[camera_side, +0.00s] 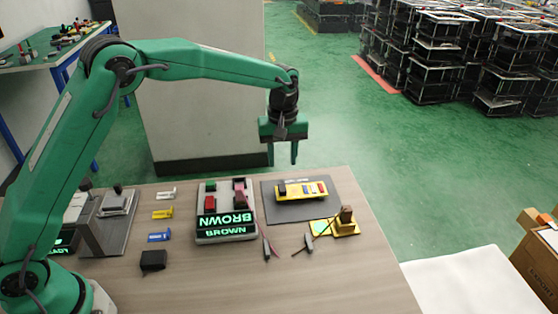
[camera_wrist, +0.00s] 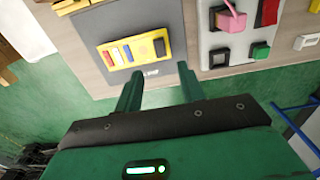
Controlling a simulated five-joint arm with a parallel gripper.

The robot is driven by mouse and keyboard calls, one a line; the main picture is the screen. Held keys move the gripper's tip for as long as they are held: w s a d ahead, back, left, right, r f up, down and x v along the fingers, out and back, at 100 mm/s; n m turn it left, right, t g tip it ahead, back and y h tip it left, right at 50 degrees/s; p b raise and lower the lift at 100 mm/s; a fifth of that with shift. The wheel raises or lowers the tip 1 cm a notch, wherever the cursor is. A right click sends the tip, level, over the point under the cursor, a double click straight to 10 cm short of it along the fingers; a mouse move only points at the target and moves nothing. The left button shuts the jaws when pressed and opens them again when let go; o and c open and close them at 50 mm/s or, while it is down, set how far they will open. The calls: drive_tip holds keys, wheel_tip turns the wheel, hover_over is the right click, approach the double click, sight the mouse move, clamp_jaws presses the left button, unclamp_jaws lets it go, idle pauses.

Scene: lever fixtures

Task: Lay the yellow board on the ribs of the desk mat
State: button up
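The yellow board (camera_side: 312,196) lies on the dark grey desk mat (camera_side: 283,214), near its far edge, and carries small black, blue and red parts. In the wrist view the yellow board (camera_wrist: 119,58) and the mat (camera_wrist: 200,45) show just beyond my fingertips. I cannot make out the ribs or whether the board rests on them. My gripper (camera_side: 282,160) hangs above and behind the mat, pointing down, apart from the board. In the wrist view my gripper (camera_wrist: 159,73) has its two fingers well apart with nothing between them.
A pale fixture (camera_side: 226,233) with red and pink parts and "BROWN" displays stands left of the mat. A yellow fixture with a brown block (camera_side: 346,216) is at its front right. Two probes lie in front. Small white, yellow and blue parts lie farther left. The front right tabletop is clear.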

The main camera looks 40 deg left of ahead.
wheel_tip(320, 180, up, 3)
idle(0.3)
idle(0.4)
drive_tip(key=s+a+r+m+t, duration=0.1)
drive_tip(key=s+a+r+m, duration=0.1)
drive_tip(key=s+a+r, duration=0.35)
drive_tip(key=s+a+r+m+t, duration=0.2)
drive_tip(key=s+r, duration=0.5)
drive_tip(key=s, duration=0.2)
drive_tip(key=s+a+f+m+t, duration=0.1)
drive_tip(key=s+a+m, duration=0.1)
drive_tip(key=s, duration=0.7)
drive_tip(key=s+a+f+m+t, duration=0.1)
drive_tip(key=s+m, duration=0.2)
drive_tip(key=s, duration=0.6)
drive_tip(key=shift+a+f+t, duration=0.3)
drive_tip(key=shift+a+f, duration=0.05)
